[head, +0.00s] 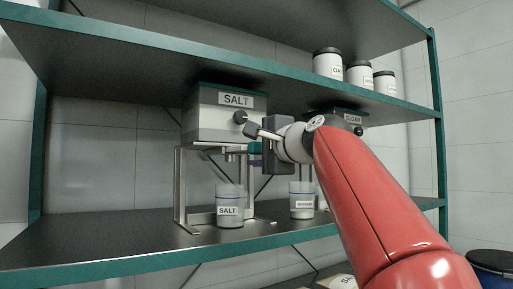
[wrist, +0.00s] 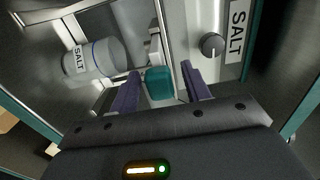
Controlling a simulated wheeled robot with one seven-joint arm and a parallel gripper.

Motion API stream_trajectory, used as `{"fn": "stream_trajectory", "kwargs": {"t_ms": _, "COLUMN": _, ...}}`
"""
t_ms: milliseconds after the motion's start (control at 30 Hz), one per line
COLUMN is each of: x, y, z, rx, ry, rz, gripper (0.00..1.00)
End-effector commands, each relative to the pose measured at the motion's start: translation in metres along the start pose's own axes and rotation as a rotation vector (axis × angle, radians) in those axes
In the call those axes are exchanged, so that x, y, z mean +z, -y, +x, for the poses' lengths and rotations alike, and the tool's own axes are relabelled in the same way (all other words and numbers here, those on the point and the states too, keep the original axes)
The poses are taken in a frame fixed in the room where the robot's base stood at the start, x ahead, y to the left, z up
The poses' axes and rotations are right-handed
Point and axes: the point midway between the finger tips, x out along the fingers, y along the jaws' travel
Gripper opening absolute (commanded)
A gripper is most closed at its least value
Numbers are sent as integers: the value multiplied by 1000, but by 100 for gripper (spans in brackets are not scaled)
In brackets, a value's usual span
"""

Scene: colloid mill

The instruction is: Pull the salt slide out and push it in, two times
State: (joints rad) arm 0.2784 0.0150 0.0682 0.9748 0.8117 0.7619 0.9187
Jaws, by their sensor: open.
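The salt dispenser (head: 212,122) is a grey box labelled SALT with a dark knob (head: 240,117), on a metal stand. Its slide has a teal handle (head: 254,148) under the box. My gripper (head: 258,150) is at the slide's handle, in front of the dispenser. In the wrist view the teal handle (wrist: 158,86) lies between the two purple fingers of my gripper (wrist: 160,76), with a gap on the right side; contact on the left is hard to tell. The jaws are open. How far the slide is out is unclear.
A jar labelled SALT (head: 229,210) stands under the dispenser and shows in the wrist view (wrist: 95,58). A second dispenser labelled SUGAR (head: 350,117) is partly behind my arm, with a jar (head: 302,203) below. Upper shelf (head: 150,52) holds several jars above.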

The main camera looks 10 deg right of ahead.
Motion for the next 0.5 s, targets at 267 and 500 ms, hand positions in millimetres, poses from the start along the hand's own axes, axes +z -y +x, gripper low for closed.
{"fn": "stream_trajectory", "kwargs": {"t_ms": 267, "x": 0, "y": 0, "z": 0, "rx": 0, "ry": 0, "rz": 0, "gripper": 26}}
{"fn": "stream_trajectory", "kwargs": {"t_ms": 500, "x": 0, "y": 0, "z": 0, "rx": 1, "ry": 0, "rz": 0, "gripper": 0}}
